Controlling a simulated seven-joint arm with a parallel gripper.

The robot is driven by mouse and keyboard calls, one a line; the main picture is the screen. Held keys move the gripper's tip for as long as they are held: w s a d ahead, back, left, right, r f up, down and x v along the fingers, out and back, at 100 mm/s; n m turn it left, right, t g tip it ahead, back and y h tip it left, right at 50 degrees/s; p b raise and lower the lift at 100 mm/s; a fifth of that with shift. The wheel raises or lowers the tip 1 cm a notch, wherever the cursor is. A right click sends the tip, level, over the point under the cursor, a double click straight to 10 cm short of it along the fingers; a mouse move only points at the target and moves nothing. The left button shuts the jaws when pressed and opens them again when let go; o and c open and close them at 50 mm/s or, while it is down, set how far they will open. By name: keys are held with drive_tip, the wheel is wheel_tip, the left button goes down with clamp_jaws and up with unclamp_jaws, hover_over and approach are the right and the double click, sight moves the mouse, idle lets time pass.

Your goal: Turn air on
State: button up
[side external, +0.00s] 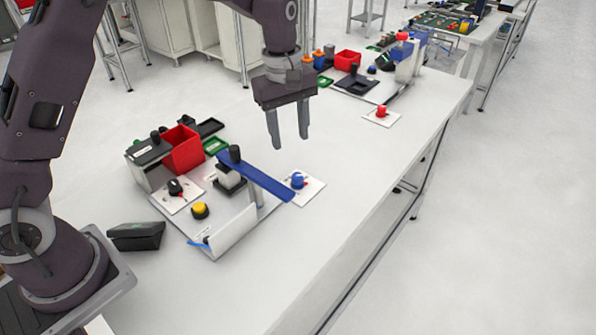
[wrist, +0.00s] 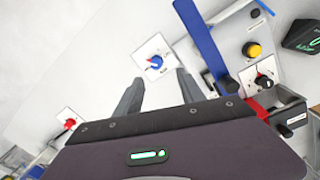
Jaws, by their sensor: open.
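My gripper (side external: 290,141) is open and empty, pointing down above the white table, and its fingers show in the wrist view (wrist: 160,77). A blue knob (side external: 298,181) sits on a white square plate near the front of the near station. In the wrist view the blue knob (wrist: 156,61) lies just beyond the fingertips, apart from them. A red knob (side external: 381,111) on another white plate is farther back, at the left in the wrist view (wrist: 69,123). A black knob with a red mark (side external: 175,187) sits on a third plate. No label naming the air control is readable.
A long blue bar (side external: 255,178) stands raised beside the blue knob. A yellow button (side external: 200,211), red bin (side external: 182,149) and black box (side external: 136,236) are left of my gripper. A second station (side external: 357,84) lies behind. The table between is clear.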

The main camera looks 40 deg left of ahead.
drive_tip(key=n, duration=0.2)
hover_over(298, 176)
drive_tip(key=shift+g, duration=0.3)
wheel_tip(298, 176, down, 5)
drive_tip(key=shift+f, duration=0.1)
wheel_tip(298, 176, down, 7)
drive_tip(key=shift+f, duration=0.15)
clamp_jaws()
